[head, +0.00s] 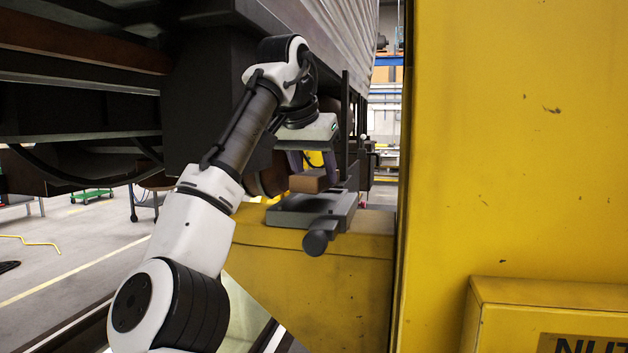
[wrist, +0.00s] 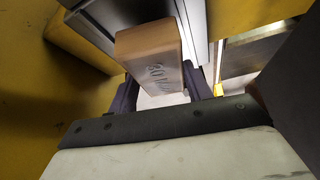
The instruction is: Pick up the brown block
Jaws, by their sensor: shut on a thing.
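The brown block (head: 308,183) is between the fingers of my gripper (head: 308,165) in the head view, just over a grey metal holder (head: 305,212). In the wrist view the brown block (wrist: 150,55) has dark lettering on its side, partly readable as "20". The two dark fingers of my gripper (wrist: 157,95) stand at its left and right sides, shut on it. I cannot tell whether the block's underside touches the holder.
The holder, with a round dark knob (head: 316,243), sits on a yellow ledge (head: 350,262). A tall yellow column (head: 510,150) stands close on the right. The dark railcar underside (head: 85,80) is at upper left, near my arm. Open floor (head: 85,240) lies at left.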

